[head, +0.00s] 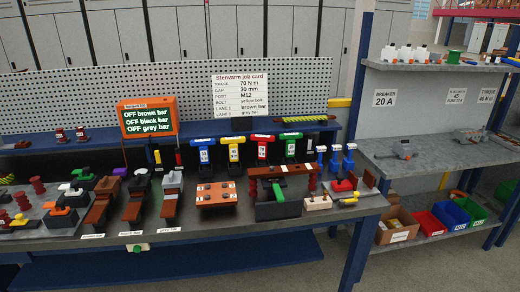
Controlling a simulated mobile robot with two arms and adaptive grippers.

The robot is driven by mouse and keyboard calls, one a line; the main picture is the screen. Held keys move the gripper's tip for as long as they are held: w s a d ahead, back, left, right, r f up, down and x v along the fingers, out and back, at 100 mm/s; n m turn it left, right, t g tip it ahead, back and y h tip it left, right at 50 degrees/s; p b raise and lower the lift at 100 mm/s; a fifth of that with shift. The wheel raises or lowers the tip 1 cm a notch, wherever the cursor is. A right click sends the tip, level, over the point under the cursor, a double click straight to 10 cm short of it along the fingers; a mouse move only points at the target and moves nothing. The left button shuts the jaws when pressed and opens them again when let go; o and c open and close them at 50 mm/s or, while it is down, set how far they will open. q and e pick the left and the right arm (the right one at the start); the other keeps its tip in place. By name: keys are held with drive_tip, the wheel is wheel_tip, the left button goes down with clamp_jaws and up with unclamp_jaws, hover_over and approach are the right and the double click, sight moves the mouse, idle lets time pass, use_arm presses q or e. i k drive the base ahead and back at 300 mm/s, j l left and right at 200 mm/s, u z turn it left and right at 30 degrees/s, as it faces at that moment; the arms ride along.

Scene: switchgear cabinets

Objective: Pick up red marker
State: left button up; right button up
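I cannot single out the red marker with certainty at this size. A small upright red and dark item (178,157) stands at the back of the workbench, right of a similar yellow one (157,156). Neither of my grippers is in view, so nothing can be seen held.
The dark workbench (205,240) is crowded with bars, blocks and red posts. An orange display (147,118) and a job card (240,96) stand behind. Shelving (440,155) with bins is at right. Bare bench shows along the front edge.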

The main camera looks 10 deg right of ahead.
sight(177, 151)
drive_tip(key=i+j, duration=0.3)
drive_tip(key=j, duration=0.15)
drive_tip(key=i+j+z, duration=0.1)
drive_tip(key=i+j, duration=0.25)
drive_tip(key=j, duration=0.1)
